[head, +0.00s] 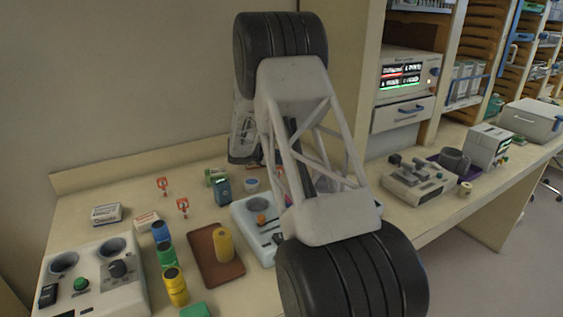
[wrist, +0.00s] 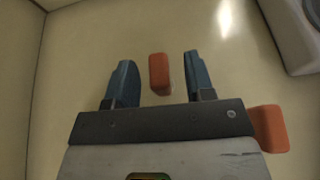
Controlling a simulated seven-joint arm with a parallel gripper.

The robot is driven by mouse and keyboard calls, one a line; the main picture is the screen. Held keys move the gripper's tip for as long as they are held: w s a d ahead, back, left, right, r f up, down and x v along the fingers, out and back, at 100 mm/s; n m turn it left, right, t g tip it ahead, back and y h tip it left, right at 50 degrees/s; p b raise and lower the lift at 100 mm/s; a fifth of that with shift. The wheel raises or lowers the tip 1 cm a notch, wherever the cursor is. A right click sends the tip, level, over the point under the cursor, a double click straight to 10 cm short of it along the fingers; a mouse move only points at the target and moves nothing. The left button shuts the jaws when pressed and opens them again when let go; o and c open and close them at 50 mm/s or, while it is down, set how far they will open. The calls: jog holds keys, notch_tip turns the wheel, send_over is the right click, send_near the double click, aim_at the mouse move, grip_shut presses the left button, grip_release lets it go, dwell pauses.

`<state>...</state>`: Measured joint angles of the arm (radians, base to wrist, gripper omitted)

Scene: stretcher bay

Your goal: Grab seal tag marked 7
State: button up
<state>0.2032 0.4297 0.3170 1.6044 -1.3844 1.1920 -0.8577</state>
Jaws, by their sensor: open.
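Two small red-orange tags stand on the bench in the head view, one farther back (head: 163,186) and one nearer (head: 182,207). Their markings are too small to read, so I cannot tell which bears a 7. In the wrist view my gripper (wrist: 158,62) is open, with two blue-grey fingers. An orange-red block (wrist: 159,74) shows in the gap between the fingers, apart from both. A second orange-red block (wrist: 270,128) is right of the gripper, partly hidden by its body. No number shows on either block.
A brown tray (head: 213,272) holds a yellow cylinder (head: 224,244). Blue, green and yellow canisters (head: 167,254) stand left of it. A white device with two cups (head: 118,293) is at front left. Small boxes (head: 106,214) lie near the tags. A pale appliance (wrist: 300,38) edges the wrist view's upper right.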

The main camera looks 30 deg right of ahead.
jog(key=shift+d+f, duration=0.3)
jog(key=shift+d, duration=0.35)
jog(key=shift+c, duration=0.2)
grip_shut()
